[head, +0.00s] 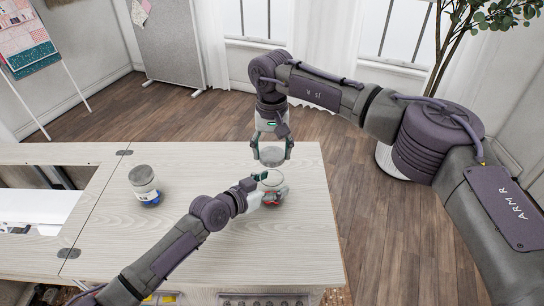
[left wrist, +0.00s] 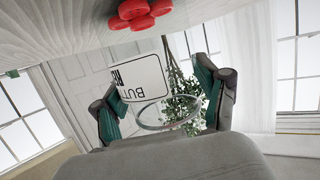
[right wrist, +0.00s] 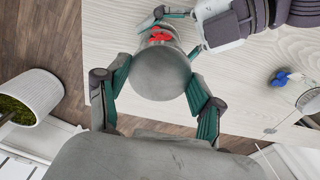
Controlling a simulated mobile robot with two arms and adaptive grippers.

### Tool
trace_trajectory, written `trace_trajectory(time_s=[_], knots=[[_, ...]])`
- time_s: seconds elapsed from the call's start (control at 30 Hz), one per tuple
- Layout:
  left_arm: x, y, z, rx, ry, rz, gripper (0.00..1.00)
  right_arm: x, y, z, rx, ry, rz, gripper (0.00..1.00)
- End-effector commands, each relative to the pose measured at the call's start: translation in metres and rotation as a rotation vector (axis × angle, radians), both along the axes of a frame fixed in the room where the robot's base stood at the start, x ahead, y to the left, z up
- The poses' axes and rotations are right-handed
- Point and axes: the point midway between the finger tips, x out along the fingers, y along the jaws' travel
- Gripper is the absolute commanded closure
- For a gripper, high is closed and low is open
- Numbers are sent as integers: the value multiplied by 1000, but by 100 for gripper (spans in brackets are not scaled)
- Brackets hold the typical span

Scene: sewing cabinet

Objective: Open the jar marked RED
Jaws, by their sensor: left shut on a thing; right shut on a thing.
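The clear jar with red pieces in it (head: 271,199) stands on the table. My left gripper (head: 264,190) is shut around its side. In the left wrist view, the red pieces (left wrist: 140,12), a white label with partly readable letters "BUT" (left wrist: 145,77) and the jar's bare round rim (left wrist: 165,115) show between the fingers. My right gripper (head: 271,150) is above the jar, shut on the grey round lid (head: 271,156). The lid (right wrist: 160,72) fills the space between the fingers in the right wrist view. The lid is apart from the jar, just above its open mouth.
A second jar with a grey lid and blue contents (head: 145,184) stands on the table to the left. The pale wooden table (head: 215,160) is otherwise mostly clear, with a recessed opening at far left. A white plant pot (head: 386,160) stands on the floor beyond the right edge.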

Motion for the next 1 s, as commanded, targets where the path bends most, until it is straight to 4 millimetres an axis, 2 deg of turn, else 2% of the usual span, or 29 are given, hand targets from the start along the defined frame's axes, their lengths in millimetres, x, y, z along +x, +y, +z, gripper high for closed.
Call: trace_trajectory(time_s=[0.1, 0.13, 0.3, 0.67, 0.77, 1.0], knots=[[0, 0, 0, 0, 0, 0, 100, 0, 0, 0, 0, 1, 0, 75], [0, 0, 0, 0, 0, 0, 25, 0, 0, 0, 0, 0, 0, 75], [0, 0, 0, 0, 0, 0, 0, 0, 0, 0, 0, 0, 0, 75], [-2, 2, 1, 0, 0, 0, 0, 0, 0, -1, 0, 0, 0, 75], [-8, 9, 3, 0, 0, 1, 0, 0, 0, -1, 0, 0, 0, 75], [-41, 42, 17, 2, 1, 1, 0, 0, 0, -1, 0, 0, 0, 75]])
